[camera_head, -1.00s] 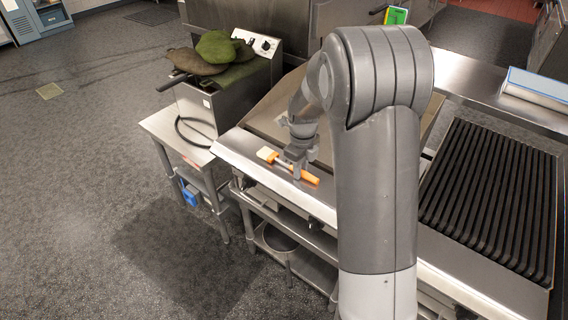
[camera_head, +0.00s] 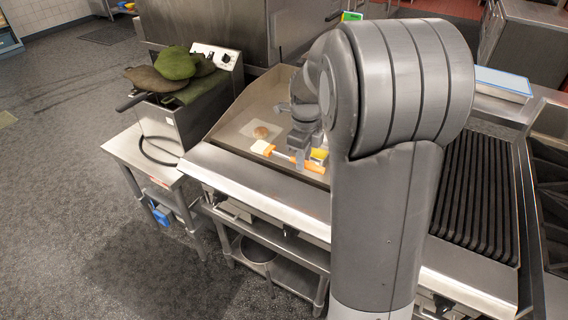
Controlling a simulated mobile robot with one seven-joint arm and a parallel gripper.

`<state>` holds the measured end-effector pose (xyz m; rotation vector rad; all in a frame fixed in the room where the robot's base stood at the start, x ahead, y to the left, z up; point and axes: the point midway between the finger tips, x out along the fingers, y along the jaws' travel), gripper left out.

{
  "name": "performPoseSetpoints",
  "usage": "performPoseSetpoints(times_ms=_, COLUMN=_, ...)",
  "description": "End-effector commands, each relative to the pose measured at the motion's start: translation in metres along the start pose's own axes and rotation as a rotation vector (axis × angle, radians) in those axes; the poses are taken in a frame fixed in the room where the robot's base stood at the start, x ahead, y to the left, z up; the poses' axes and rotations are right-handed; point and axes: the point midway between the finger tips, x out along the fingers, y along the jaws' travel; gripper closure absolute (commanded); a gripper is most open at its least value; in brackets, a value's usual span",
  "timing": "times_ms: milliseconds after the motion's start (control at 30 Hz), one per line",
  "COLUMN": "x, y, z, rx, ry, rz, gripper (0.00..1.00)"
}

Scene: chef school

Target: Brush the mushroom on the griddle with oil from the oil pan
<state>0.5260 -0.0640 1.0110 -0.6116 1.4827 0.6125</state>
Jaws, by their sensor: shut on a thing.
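My gripper (camera_head: 298,152) is shut on a brush with an orange handle (camera_head: 310,166) and a pale cream head (camera_head: 262,148). The brush is held crosswise over the front part of the griddle (camera_head: 232,128), its head pointing left. A small brown round thing, seemingly the mushroom (camera_head: 261,132), lies on a paler square patch of the griddle, just behind the brush head. A yellow patch, possibly oil in the oil pan (camera_head: 319,154), shows right of my gripper; my arm hides most of it.
A fryer (camera_head: 208,98) with green and brown cloth-like items (camera_head: 176,64) on top stands left of the griddle on a metal table (camera_head: 125,150). A black ribbed grill (camera_head: 475,195) lies to the right. Open floor (camera_head: 60,180) is at the left.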

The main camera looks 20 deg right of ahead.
Motion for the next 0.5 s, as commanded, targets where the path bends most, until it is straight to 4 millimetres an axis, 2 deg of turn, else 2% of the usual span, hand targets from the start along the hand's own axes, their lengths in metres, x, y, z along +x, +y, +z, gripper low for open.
performPoseSetpoints(times_ms=100, x=-0.008, y=-0.005, z=-0.013, rx=0.001, ry=0.001, rz=-0.002, gripper=1.0)
performPoseSetpoints(times_ms=267, x=-0.015, y=-0.019, z=-0.022, rx=-0.021, ry=0.064, rz=-0.002, gripper=1.0)
performPoseSetpoints(times_ms=500, x=-0.036, y=-0.073, z=-0.039, rx=-0.073, ry=0.379, rz=-0.016, gripper=1.0)
